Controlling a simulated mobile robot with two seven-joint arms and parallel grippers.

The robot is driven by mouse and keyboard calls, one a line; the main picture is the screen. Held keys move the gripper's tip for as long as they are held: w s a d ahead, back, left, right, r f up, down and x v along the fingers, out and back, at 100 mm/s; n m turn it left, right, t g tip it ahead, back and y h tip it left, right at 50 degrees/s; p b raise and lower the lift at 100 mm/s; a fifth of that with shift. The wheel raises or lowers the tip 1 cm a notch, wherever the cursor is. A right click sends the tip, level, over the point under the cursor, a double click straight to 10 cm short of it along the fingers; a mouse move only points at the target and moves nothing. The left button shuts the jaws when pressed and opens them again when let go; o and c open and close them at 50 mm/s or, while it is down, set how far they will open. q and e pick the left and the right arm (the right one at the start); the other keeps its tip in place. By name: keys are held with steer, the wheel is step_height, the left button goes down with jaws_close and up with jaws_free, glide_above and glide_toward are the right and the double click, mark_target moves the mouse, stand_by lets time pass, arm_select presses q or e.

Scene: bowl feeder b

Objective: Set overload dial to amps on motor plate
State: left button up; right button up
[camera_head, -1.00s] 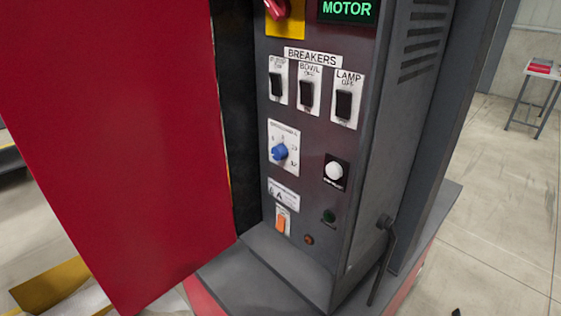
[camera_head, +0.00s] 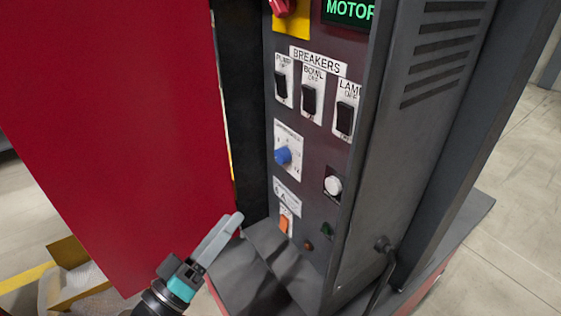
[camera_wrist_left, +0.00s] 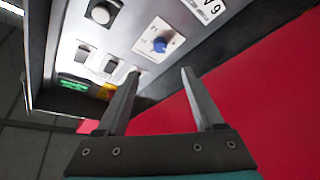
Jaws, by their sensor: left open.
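The blue overload dial (camera_head: 283,156) sits on a white scale plate (camera_head: 294,166) on the dark panel inside the cabinet. It also shows in the left wrist view (camera_wrist_left: 160,44). The white motor plate (camera_head: 287,197) is just below the dial; its print ends in what looks like "A" and is too small to read surely. My left gripper (camera_head: 229,226) is low in front of the panel, left of and below the dial, apart from it. In the left wrist view its fingers (camera_wrist_left: 160,80) are spread and empty. My right gripper is not in view.
The open red door (camera_head: 110,130) stands left of the panel. Breaker switches (camera_head: 309,98) are above the dial, a white button (camera_head: 333,185) is right of it, and an orange switch (camera_head: 284,224) is below. A handle (camera_head: 384,245) sticks out at the cabinet's right side.

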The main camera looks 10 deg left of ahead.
mark_target(279, 159)
arm_select(q)
steer(key=x, duration=1.5)
steer(key=shift+p, duration=0.4)
steer(key=shift+a, duration=0.1)
jaws_close()
